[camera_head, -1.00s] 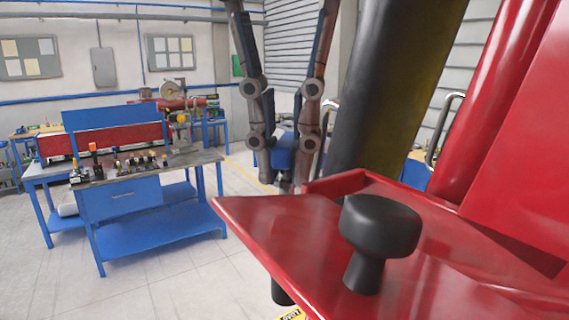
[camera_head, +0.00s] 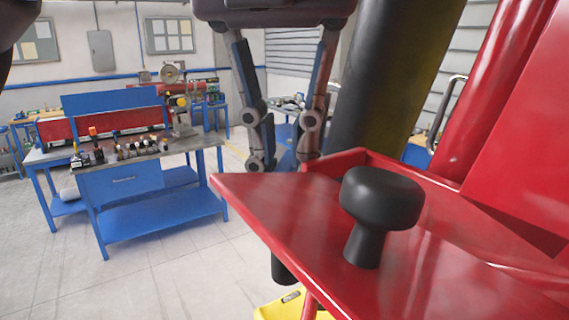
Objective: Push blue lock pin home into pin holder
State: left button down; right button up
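No blue lock pin can be made out for certain. No pin holder can be told apart on the red metal part (camera_head: 290,215) that fills the right side. A black knob (camera_head: 383,205) stands on its plate. One gripper, which I take as my left (camera_head: 284,165), hangs from the top centre behind the plate's far edge. Its fingers are spread, with background between them. Its fingertips are partly hidden by the red edge, and I see nothing held. My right gripper is not in view.
A thick black column (camera_head: 390,90) rises behind the plate, right of the gripper. A black cylinder (camera_head: 285,268) and a yellow part (camera_head: 290,305) show below the plate. A blue workbench (camera_head: 120,190) stands at left, with open floor before it.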

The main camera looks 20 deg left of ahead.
pick_arm(q)
jog(key=shift+r, duration=0.1)
jog(key=shift+f, duration=0.25)
dwell(0.3)
jog(key=shift+f, duration=0.55)
jog(key=shift+f+b, duration=0.5)
jog(key=shift+f, duration=1.15)
dwell(1.0)
jog(key=c, duration=2)
grip_release()
jog(key=shift+a, duration=0.1)
jog(key=shift+o, duration=0.5)
jog(key=shift+a, duration=0.2)
jog(key=shift+o, duration=0.3)
